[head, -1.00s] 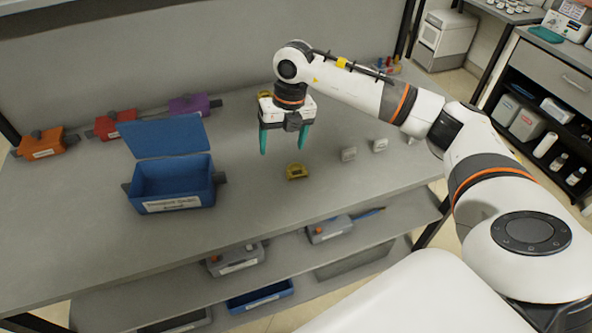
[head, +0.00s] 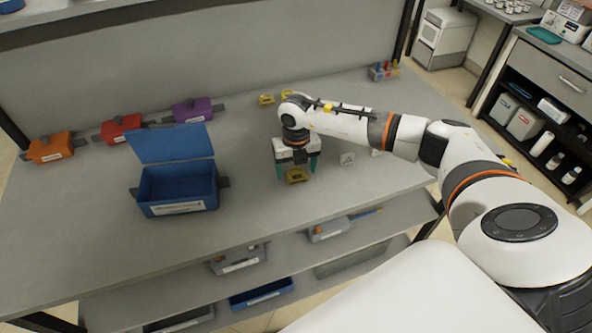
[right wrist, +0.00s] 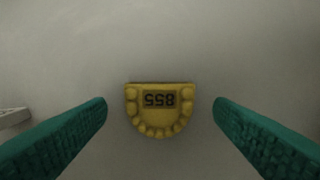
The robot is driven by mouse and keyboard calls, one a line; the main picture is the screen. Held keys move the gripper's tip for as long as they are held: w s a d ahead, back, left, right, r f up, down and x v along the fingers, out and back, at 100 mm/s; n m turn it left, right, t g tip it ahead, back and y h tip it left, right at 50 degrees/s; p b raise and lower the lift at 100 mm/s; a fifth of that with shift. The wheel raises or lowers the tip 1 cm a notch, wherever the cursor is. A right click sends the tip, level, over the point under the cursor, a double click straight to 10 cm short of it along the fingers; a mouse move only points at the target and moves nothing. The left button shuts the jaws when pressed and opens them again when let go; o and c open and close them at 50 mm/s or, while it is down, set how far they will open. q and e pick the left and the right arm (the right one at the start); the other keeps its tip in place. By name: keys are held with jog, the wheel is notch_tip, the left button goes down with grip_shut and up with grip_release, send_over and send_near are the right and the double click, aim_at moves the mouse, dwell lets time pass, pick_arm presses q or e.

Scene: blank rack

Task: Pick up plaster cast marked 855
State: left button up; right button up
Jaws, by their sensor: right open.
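The yellow plaster cast marked 855 (right wrist: 160,110) lies on the table, its number upside down in the right wrist view. In the head view the cast (head: 297,176) sits just below my right gripper (head: 297,172). My right gripper is open, and its green fingers (right wrist: 160,125) stand one on each side of the cast with a gap on both sides. The fingers do not touch it in the right wrist view. My left gripper is not in view.
An open blue box (head: 178,208) stands left of my gripper. Orange (head: 50,148), red (head: 121,128) and purple (head: 192,110) boxes line the back left. A white cast (head: 347,159) lies close to the right. Yellow casts (head: 266,99) lie behind my arm.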

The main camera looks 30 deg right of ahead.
jog(key=shift+f, duration=0.6)
jog(key=c, duration=1.1)
jog(key=shift+r, duration=0.15)
